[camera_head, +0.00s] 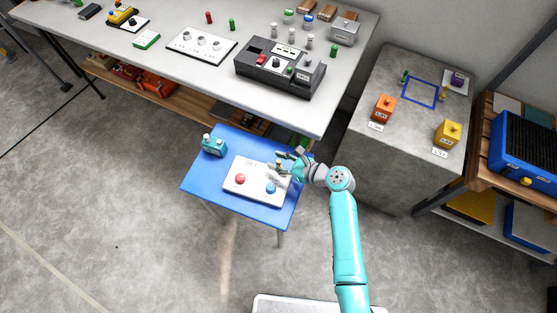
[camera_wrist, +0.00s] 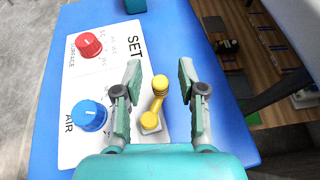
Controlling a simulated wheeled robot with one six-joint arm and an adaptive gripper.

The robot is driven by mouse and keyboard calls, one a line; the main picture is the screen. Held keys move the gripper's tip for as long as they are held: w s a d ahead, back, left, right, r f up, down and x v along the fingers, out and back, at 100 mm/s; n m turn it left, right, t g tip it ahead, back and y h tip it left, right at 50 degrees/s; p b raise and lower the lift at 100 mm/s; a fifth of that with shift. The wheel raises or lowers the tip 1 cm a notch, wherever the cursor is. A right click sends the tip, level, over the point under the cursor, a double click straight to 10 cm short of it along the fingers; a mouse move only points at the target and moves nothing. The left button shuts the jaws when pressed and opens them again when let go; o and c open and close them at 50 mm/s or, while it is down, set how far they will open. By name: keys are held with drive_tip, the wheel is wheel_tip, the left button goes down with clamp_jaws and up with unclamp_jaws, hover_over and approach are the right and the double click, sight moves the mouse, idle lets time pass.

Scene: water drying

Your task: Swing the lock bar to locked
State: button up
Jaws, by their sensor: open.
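A yellow bar with a round knob (camera_wrist: 158,98), which looks like the lock bar, stands on a small pale base at the edge of the white SET panel (camera_wrist: 95,62). Part of the yellow bar also shows in the head view (camera_head: 279,161). In the wrist view my gripper (camera_wrist: 160,77) is open, with one finger on each side of the bar and gaps on both sides. In the head view my gripper (camera_head: 282,164) is over the panel's upper right part. I cannot tell which end of the bar's swing is locked.
A red knob (camera_wrist: 89,45) marked SURFACE and a blue knob (camera_wrist: 90,116) marked AIR are on the panel left of my gripper. A long white bench (camera_head: 180,70) stands behind.

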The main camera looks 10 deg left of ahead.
clamp_jaws()
drive_tip(key=shift+n+g, duration=0.3)
drive_tip(key=shift+g, duration=0.1)
drive_tip(key=n+g, duration=0.2)
drive_tip(key=n+g+y, duration=0.1)
drive_tip(key=shift+s+a+r, duration=0.1)
drive_tip(key=shift+s+a, duration=0.2)
drive_tip(key=shift+s+a+n+g, duration=0.1)
drive_tip(key=shift+s+n+g, duration=0.2)
drive_tip(key=shift+n+g, duration=0.75)
drive_tip(key=shift+s+a+n+g, duration=0.1)
drive_tip(key=shift+s+n+g, duration=0.15)
drive_tip(key=shift+n+g, duration=0.75)
drive_tip(key=shift+g, duration=0.35)
unclamp_jaws()
